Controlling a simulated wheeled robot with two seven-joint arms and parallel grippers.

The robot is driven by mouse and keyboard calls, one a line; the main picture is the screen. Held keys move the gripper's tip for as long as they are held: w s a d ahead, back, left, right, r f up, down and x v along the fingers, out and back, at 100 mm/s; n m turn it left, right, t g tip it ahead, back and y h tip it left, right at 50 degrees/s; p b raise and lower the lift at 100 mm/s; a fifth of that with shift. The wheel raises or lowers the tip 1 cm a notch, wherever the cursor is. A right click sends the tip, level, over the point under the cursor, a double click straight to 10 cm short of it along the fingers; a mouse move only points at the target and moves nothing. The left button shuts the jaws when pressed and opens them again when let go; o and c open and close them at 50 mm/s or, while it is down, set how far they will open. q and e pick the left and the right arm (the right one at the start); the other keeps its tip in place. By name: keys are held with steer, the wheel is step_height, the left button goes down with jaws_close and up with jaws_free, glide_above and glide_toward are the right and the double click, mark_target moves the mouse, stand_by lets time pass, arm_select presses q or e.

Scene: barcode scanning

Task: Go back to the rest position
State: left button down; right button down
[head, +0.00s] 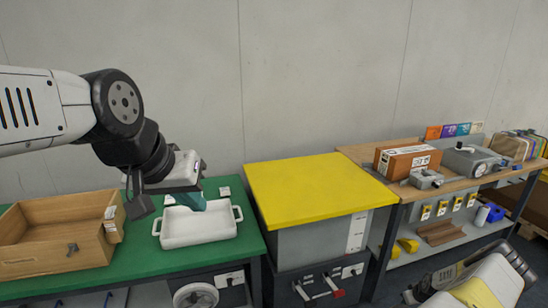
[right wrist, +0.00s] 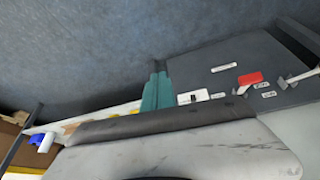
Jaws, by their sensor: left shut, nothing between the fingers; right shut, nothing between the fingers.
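My left gripper (head: 192,199) comes in from the left in the head view, with its teal fingers shut and empty. The fingers point down over a white two-handled dish (head: 200,230) on the green table; I cannot tell if they touch it. Part of my right arm shows at the lower right of the head view. The teal fingers of my right gripper (right wrist: 155,92) show in the right wrist view, shut together and holding nothing. They are over the floor beside a dark cabinet.
The green table (head: 130,282) also bears a wooden box (head: 70,258). A yellow-topped cabinet (head: 310,185) stands in the middle. At right, a wooden-topped bench (head: 362,152) holds a brown carton (head: 407,161) and a grey device (head: 470,161), with small items on its lower shelf.

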steer(key=w+a+r, duration=0.3)
steer(key=w+r, duration=0.1)
steer(key=r, duration=0.7)
steer(key=w+a+r+n, duration=0.1)
steer(key=w+a+r, duration=0.2)
steer(key=r, duration=0.8)
steer(key=w+a+r, duration=0.3)
steer(key=w+r, duration=0.1)
steer(key=r, duration=0.7)
steer(key=s+a+r, duration=0.1)
steer(key=a+r, duration=0.3)
steer(key=r, duration=0.3)
steer(key=s+a+r, duration=0.2)
steer(key=a+r, duration=0.2)
steer(key=r, duration=0.3)
steer(key=s+a+r, duration=1.3)
steer(key=r, duration=0.4)
steer(key=s+a+r+m+y, duration=0.1)
steer(key=s+a, duration=0.4)
steer(key=s, duration=0.4)
steer(key=s+a+r+t+y, duration=0.1)
steer(key=s+a, duration=0.4)
steer(key=s, duration=0.5)
steer(key=shift+r+m+t, duration=0.3)
steer(key=shift+r+m, duration=0.1)
steer(key=shift+r, duration=0.2)
